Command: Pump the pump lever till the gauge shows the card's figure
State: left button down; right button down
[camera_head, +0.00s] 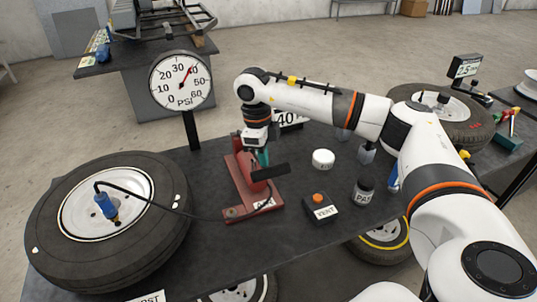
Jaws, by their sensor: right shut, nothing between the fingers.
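The red pump (240,190) stands on the dark table, with its black lever (271,172) low over its base. My right gripper (263,158) is shut with nothing between its fingers, pointing down at the pump beside the lever; I cannot tell whether it touches. The round gauge (170,93) stands on a post behind, its red needle pointing up and right at about 40 PSI. The card (290,119) behind my right arm reads 40, its top partly covered. A black hose runs from the pump to a blue chuck (106,205) on the tyre (70,255). My left gripper is out of view.
A vent box (322,209) with an orange button, a paste jar (363,193) and a white round tub (323,159) stand right of the pump. Another tyre (455,125) lies at the back right. Table between the left tyre and pump is clear except for the hose.

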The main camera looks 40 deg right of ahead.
jog(key=shift+w+a+r, duration=0.2)
jog(key=shift+w+a, duration=0.25)
jog(key=shift+w, duration=0.1)
jog(key=shift+w+a+r, duration=0.2)
jog(key=shift+w+a, duration=0.25)
jog(key=shift+w, duration=0.05)
notch_tip(320, 180, up, 12)
jog(key=b, duration=0.2)
jog(key=shift+w+a, duration=0.45)
